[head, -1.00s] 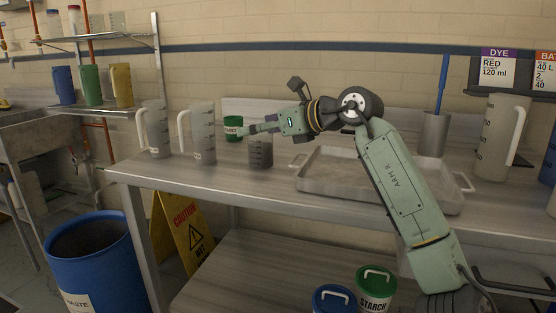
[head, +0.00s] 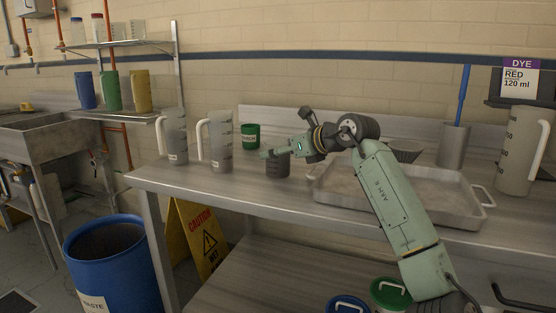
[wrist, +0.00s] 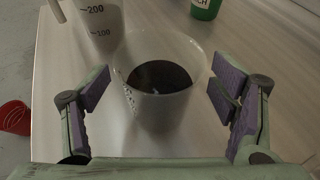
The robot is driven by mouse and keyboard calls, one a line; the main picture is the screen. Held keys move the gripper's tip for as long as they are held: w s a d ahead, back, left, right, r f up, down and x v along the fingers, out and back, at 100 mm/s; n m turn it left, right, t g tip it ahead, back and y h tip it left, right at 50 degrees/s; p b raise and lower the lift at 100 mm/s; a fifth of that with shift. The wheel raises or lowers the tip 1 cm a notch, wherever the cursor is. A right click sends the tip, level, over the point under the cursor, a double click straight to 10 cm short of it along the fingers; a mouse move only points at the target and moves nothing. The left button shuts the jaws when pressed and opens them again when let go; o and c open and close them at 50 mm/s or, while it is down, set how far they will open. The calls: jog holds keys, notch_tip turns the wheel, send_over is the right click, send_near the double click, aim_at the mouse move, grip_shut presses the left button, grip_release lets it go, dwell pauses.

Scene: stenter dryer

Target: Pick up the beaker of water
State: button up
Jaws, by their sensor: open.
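A small translucent beaker (head: 277,169) stands on the metal bench, just in front of the green cup. In the wrist view the beaker (wrist: 160,108) is upright in the middle, with dark contents; I cannot tell whether they are water. My gripper (wrist: 158,92) is open, with one purple-padded finger left of the beaker and one right of it. Gaps show on both sides, so the pads look clear of its wall. In the head view my gripper (head: 267,154) is at the beaker's rim and covers part of its top.
Two handled jugs, one (head: 219,142) nearer the beaker and one (head: 175,137) farther left, stand on the bench. A green cup (head: 250,136) is behind the beaker. A shallow metal tray (head: 340,200) lies to the right. A blue waste bin (head: 112,265) stands below the bench's left end.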

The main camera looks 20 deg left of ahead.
aim_at(270, 140)
jog(key=shift+w+a+f, duration=0.2)
jog(key=shift+w+a, duration=0.05)
jog(key=shift+a, duration=0.25)
jog(key=shift+c, duration=0.4)
jog(key=c, duration=1.4)
jog(key=shift+o, duration=0.2)
jog(key=shift+r, duration=0.3)
jog(key=shift+r, duration=1.45)
jog(key=s+d+r+b, duration=0.1)
jog(key=s+d+b, duration=0.2)
jog(key=s+d, duration=0.4)
jog(key=shift+s+r+b, duration=0.3)
jog(key=shift+s+b, duration=0.1)
jog(key=shift+s, duration=3.25)
jog(key=shift+d, duration=0.1)
